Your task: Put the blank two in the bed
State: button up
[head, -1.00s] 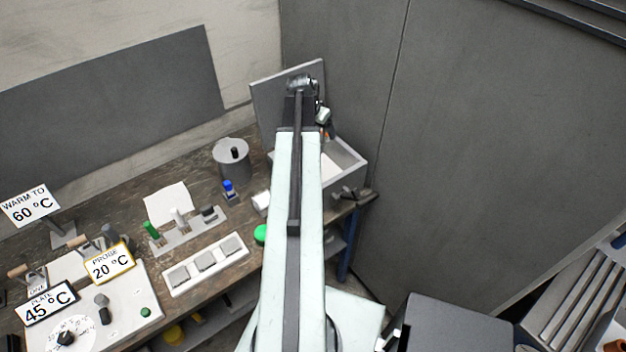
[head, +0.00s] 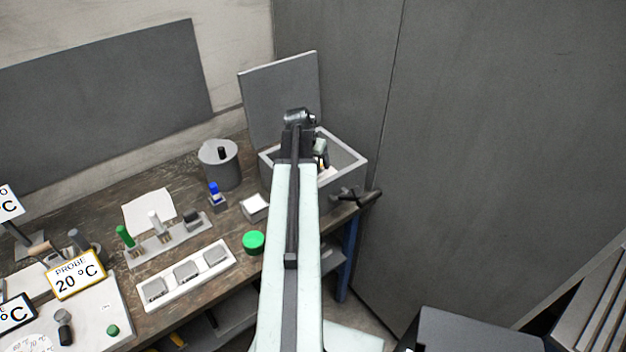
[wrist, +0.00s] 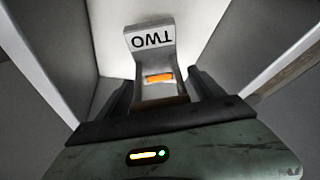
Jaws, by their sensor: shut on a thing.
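The blank two (wrist: 150,60), a grey piece marked TWO with an orange stripe, is between my gripper's fingers (wrist: 163,90) in the wrist view. The fingers are shut on it, and its labelled end points away from the gripper. Pale walls surround it in that view. In the head view my gripper (head: 321,156) is over or inside an open grey box (head: 345,181) at the back right; my arm hides much of it. I cannot tell whether the blank touches the box floor. No thing is clearly marked as the bed.
The box's raised lid (head: 278,88) stands behind it. A grey cylinder (head: 220,168), a small white block (head: 254,207) and a green-topped item (head: 253,242) are to the left. A white tray (head: 200,265) with grey squares lies nearer. A dark handle (head: 356,195) juts at the right.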

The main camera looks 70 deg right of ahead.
notch_tip(320, 180, down, 5)
jog(key=b, duration=0.4)
jog(key=shift+r, duration=0.3)
jog(key=shift+f, duration=0.2)
jog(key=o, duration=2.1)
jog(key=shift+c, duration=0.2)
jog(key=shift+a+r+p, duration=0.15)
jog(key=shift+r+p, duration=0.35)
jog(key=shift+p, duration=0.1)
jog(key=p+v, duration=1)
jog(key=v, duration=0.1)
jog(key=shift+r, duration=0.2)
